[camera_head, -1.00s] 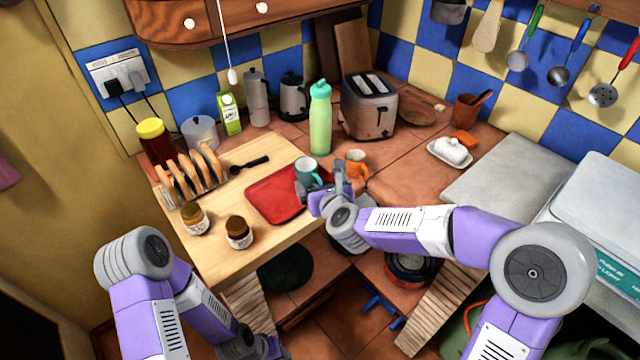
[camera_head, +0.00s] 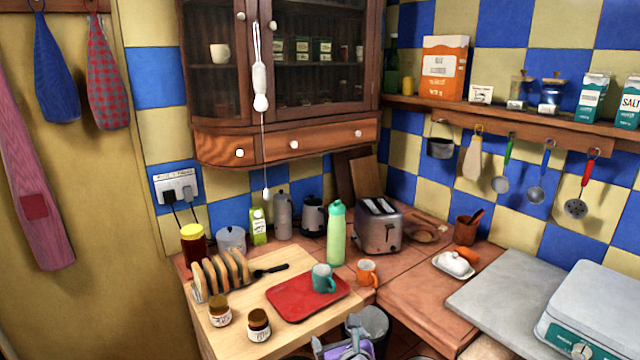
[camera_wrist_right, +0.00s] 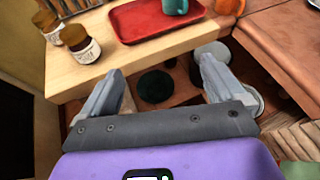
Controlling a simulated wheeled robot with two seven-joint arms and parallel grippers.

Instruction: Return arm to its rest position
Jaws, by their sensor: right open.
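My right gripper (camera_head: 343,338) shows at the bottom edge of the head view, just in front of the wooden board's front corner. In the right wrist view its two grey fingers (camera_wrist_right: 162,75) stand wide apart with nothing between them. The rest of my right arm is mostly below the head view. My left arm and gripper are not in view. A teal mug (camera_head: 322,279) stands on the red tray (camera_head: 290,297), beyond the gripper. An orange mug (camera_head: 367,273) stands to the tray's right.
The wooden board (camera_head: 236,335) holds a toast rack (camera_head: 221,274) and two brown jars (camera_head: 259,325). A green bottle (camera_head: 336,233) and toaster (camera_head: 379,225) stand behind. A white butter dish (camera_head: 454,264) and scale (camera_head: 590,315) are at right.

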